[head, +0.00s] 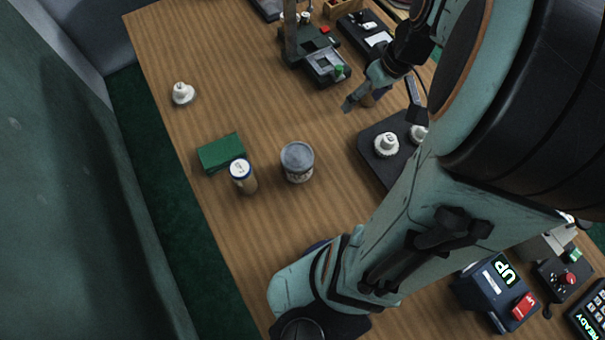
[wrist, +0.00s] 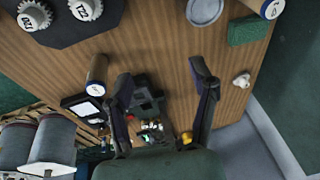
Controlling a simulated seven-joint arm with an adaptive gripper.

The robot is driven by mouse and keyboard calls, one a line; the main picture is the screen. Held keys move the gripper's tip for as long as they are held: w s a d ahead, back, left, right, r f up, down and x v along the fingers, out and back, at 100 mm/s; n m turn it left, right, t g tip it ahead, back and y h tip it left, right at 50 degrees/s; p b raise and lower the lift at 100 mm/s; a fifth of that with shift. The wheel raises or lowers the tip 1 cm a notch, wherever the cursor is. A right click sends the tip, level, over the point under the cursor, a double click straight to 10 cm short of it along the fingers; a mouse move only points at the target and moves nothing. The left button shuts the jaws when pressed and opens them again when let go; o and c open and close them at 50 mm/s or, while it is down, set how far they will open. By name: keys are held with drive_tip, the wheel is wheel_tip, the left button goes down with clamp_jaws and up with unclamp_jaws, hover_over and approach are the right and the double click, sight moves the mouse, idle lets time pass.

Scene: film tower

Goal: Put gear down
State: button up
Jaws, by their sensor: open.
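A small white gear (head: 182,94) stands alone on the wooden table at the left. It also shows in the wrist view (wrist: 242,80), to the right of my gripper's right finger. Two more white gears, one (head: 386,145) in front and one (head: 418,134) behind, sit on a dark plate (head: 372,164); they also show at the top left of the wrist view. My gripper (head: 360,95) is above the table, behind the plate. In the wrist view my gripper (wrist: 161,78) has its fingers spread wide with nothing between them.
A green box (head: 221,152), a white-capped bottle (head: 242,176) and a grey-lidded jar (head: 297,162) stand mid-table. Another capped bottle (wrist: 97,74) is near my left finger in the wrist view. A dark device (head: 318,60) is at the back. Table around the lone gear is clear.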

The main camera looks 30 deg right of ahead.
drive_tip(key=s+a+r+g, duration=0.1)
drive_tip(key=s+a, duration=0.3)
drive_tip(key=a, duration=0.5)
drive_tip(key=s+a+r+n+g, duration=0.1)
drive_tip(key=s+a, duration=0.4)
drive_tip(key=a, duration=0.4)
drive_tip(key=shift+s+a+r+g+h, duration=0.2)
drive_tip(key=shift+g+h, duration=0.1)
drive_tip(key=shift+g, duration=0.1)
idle(5.8)
